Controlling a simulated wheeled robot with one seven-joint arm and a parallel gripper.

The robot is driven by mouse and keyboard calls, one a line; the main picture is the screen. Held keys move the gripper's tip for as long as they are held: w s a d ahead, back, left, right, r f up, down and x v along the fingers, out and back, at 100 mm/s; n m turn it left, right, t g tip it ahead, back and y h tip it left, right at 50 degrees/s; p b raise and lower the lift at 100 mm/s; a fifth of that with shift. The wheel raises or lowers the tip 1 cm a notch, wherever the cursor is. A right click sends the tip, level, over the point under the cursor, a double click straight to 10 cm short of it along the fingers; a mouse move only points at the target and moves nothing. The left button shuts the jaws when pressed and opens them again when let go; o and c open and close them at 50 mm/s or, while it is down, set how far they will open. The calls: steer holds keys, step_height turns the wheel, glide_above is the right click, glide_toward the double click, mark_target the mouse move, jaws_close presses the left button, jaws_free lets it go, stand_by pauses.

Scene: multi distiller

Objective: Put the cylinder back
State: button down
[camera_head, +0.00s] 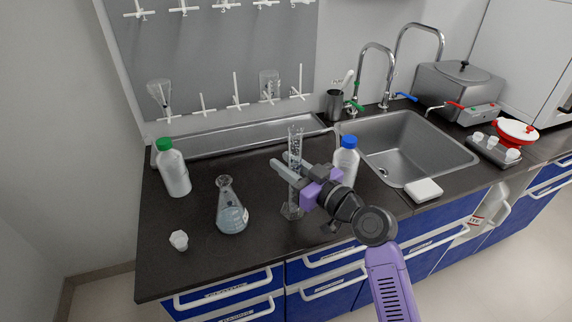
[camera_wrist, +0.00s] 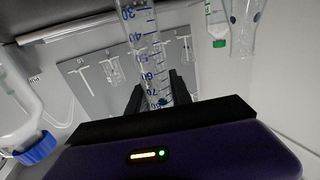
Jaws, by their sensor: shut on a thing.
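A clear graduated cylinder (camera_head: 295,145) with blue markings stands roughly upright over the dark counter, just right of the flask. Its foot (camera_head: 292,211) is at counter level; I cannot tell whether it touches the counter. My gripper (camera_head: 291,168) reaches in from the right and is shut on the middle of the cylinder. In the wrist view the cylinder (camera_wrist: 143,40) passes between the two dark fingers (camera_wrist: 158,92), with its numbered scale facing the camera.
A conical flask (camera_head: 231,218) with liquid and a green-capped bottle (camera_head: 173,172) stand to the left. A blue-capped bottle (camera_head: 345,165) stands close behind my gripper. A small white stopper (camera_head: 179,240) lies front left. A drying rack (camera_head: 215,60), a trough (camera_head: 235,137) and a sink (camera_head: 405,145) lie behind.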

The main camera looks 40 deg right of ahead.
steer(key=shift+f, duration=0.15)
steer(key=c, duration=1.2)
jaws_free()
steer(key=shift+o, duration=0.2)
steer(key=s+b, duration=0.3)
steer(key=s, duration=0.9)
steer(key=s+a+f+m+g+h, duration=0.2)
steer(key=s+a+f, duration=0.2)
steer(key=s+f, duration=0.25)
steer(key=s+a+f+m+g+h, duration=0.1)
steer(key=s+a+f+m, duration=0.1)
steer(key=s+a+f, duration=0.35)
steer(key=s+a+r+n+y, duration=0.1)
steer(key=s+a, duration=0.1)
steer(key=s, duration=0.6)
steer(key=s+a+n, duration=0.2)
steer(key=s, duration=0.5)
steer(key=shift+s+a+r+y, duration=0.35)
steer(key=shift+r+y, duration=0.05)
